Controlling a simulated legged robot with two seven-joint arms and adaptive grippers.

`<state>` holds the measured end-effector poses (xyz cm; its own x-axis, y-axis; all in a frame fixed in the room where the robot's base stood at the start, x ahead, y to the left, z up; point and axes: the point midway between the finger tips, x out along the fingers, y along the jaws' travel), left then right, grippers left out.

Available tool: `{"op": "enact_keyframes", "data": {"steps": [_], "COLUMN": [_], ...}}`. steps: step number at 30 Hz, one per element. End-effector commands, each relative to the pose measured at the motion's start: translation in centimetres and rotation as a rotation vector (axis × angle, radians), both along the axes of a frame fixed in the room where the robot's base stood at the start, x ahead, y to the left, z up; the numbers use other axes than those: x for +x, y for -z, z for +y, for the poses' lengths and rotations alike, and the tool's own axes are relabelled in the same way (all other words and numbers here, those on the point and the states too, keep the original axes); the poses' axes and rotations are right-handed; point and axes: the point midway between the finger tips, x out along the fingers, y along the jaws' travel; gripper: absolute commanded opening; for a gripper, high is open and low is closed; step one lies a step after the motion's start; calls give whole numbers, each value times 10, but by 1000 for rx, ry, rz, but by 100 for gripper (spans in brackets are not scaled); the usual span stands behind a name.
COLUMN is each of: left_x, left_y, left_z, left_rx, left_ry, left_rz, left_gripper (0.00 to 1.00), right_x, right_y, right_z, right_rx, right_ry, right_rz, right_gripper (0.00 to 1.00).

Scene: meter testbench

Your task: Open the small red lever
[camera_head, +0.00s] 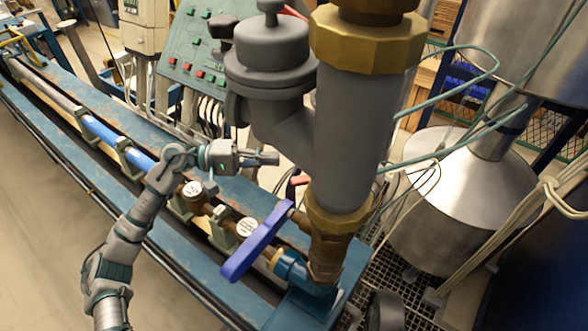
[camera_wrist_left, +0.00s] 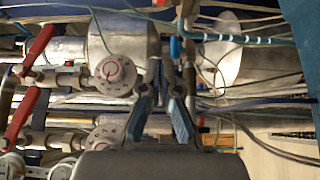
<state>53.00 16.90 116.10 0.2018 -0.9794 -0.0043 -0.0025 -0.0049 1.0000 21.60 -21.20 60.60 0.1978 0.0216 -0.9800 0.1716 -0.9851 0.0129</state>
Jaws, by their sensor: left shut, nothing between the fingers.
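My left gripper (camera_head: 268,158) reaches in from the left over the blue bench, its fingers shut and empty, pointing right toward the large grey pipe. In the left wrist view its fingers (camera_wrist_left: 164,90) point away from the camera. A small red lever (camera_head: 300,180) shows partly just right of and below the fingertips, apart from them in the picture; the grey pipe hides some of it. In the left wrist view, an upper red lever (camera_wrist_left: 38,48) and a lower red lever (camera_wrist_left: 22,113) stand at the left; which is the small one I cannot tell. My right gripper is not in view.
The thick grey pipe (camera_head: 342,140) with brass collars stands close to the right of the gripper. A blue lever (camera_head: 256,240) sits below, near round meters (camera_head: 193,190) on the bench. A green button panel (camera_head: 205,55) is behind. A steel tank (camera_head: 455,200) stands at right.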

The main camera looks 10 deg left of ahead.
Motion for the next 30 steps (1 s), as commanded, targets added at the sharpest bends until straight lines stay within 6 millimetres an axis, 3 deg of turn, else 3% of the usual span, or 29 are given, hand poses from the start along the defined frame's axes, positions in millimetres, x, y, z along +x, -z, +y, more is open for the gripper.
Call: {"op": "enact_keyframes", "data": {"steps": [6, 15, 30], "left_x": [9, -24, -26], "left_y": [-3, 0, 2], "left_z": [-45, -59, -61], "left_rx": [-3, -1, -3], "left_ry": [2, -1, 0], "left_rz": [-1, 1, 4], "left_gripper": [0, 0, 0], "right_x": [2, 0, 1], "right_y": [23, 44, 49], "right_z": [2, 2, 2], "right_rx": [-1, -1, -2], "right_ry": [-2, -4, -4], "right_rz": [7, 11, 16], "right_gripper": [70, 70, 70]}}
